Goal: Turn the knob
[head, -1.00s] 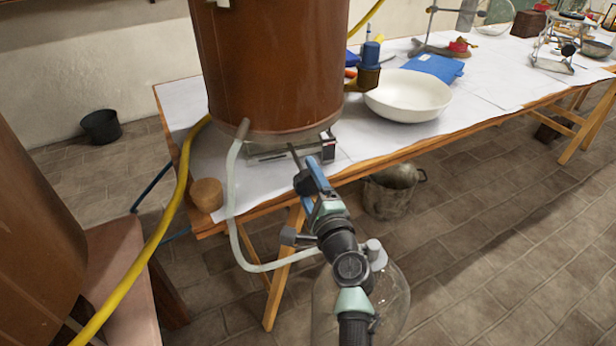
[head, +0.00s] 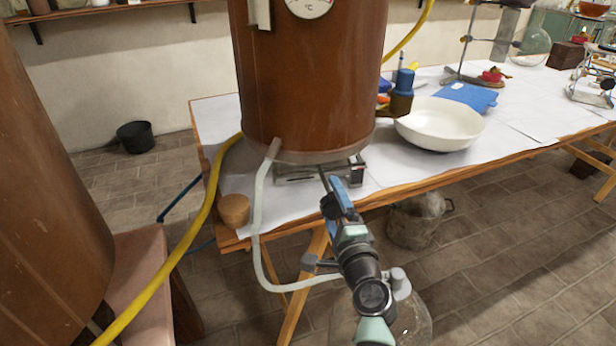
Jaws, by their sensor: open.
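My gripper (head: 338,192), with a blue finger, reaches toward the base of the brown cylindrical boiler (head: 300,90), in front of the table edge. It is open. A dark round part (head: 331,206), possibly the knob, shows just left of the blue finger, with a thin rod above it. I cannot tell whether it touches the gripper. A small metal burner or stand (head: 295,172) with a dark box (head: 357,170) sits under the boiler. My wrist hides part of the area below.
A pale hose (head: 257,225) and a yellow hose (head: 205,215) hang at the left. A glass flask (head: 412,315) and metal pot (head: 415,222) are below.

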